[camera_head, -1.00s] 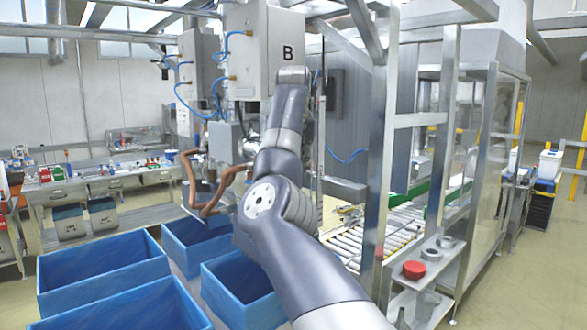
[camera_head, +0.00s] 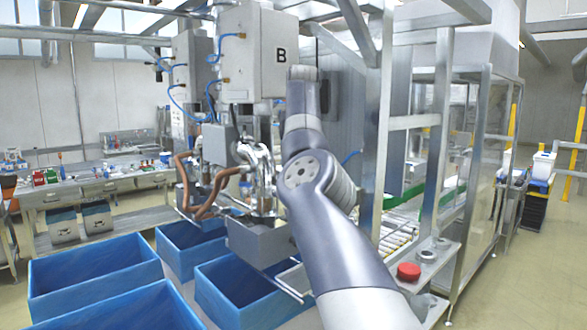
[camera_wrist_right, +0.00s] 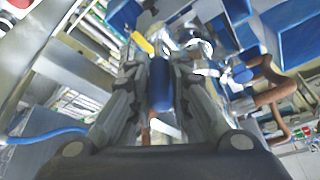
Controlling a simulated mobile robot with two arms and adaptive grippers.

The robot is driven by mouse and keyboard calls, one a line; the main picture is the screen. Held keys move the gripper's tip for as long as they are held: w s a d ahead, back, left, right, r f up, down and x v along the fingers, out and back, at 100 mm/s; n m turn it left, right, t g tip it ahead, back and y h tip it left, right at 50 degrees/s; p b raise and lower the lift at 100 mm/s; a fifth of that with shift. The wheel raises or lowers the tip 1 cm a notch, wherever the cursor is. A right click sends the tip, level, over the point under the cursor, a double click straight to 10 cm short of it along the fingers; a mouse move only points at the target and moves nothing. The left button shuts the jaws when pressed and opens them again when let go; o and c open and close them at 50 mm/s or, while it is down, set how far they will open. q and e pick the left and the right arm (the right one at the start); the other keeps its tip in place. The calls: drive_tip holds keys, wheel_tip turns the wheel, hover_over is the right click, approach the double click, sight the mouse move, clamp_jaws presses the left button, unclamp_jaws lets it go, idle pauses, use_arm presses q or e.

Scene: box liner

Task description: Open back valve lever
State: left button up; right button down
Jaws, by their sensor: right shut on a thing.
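In the right wrist view, a blue lever handle (camera_wrist_right: 161,84) lies between the two fingers of my right gripper (camera_wrist_right: 160,75), which is shut on it. A second blue handle (camera_wrist_right: 240,74) shows to the right, and a yellow one (camera_wrist_right: 143,42) shows above. I cannot tell from these views which lever is the back one. In the head view, my right arm crosses in front of machine B (camera_head: 262,50) and hides my right gripper and the levers. Shiny metal pipework (camera_head: 260,165) shows left of the arm. My left gripper is not in view.
Blue boxes (camera_head: 95,262) stand below and left of the machine. Brown hoses (camera_head: 205,190) hang beside the pipework. A metal frame post (camera_head: 377,150) and a roller conveyor (camera_head: 395,238) are close on the right. A red button (camera_head: 409,271) sits on a small shelf.

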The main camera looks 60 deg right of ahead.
drive_tip(key=shift+f, duration=0.25)
drive_tip(key=c, duration=1.7)
unclamp_jaws()
drive_tip(key=shift+o, duration=1.1)
drive_tip(key=shift+d, duration=0.25)
drive_tip(key=shift+r, duration=0.1)
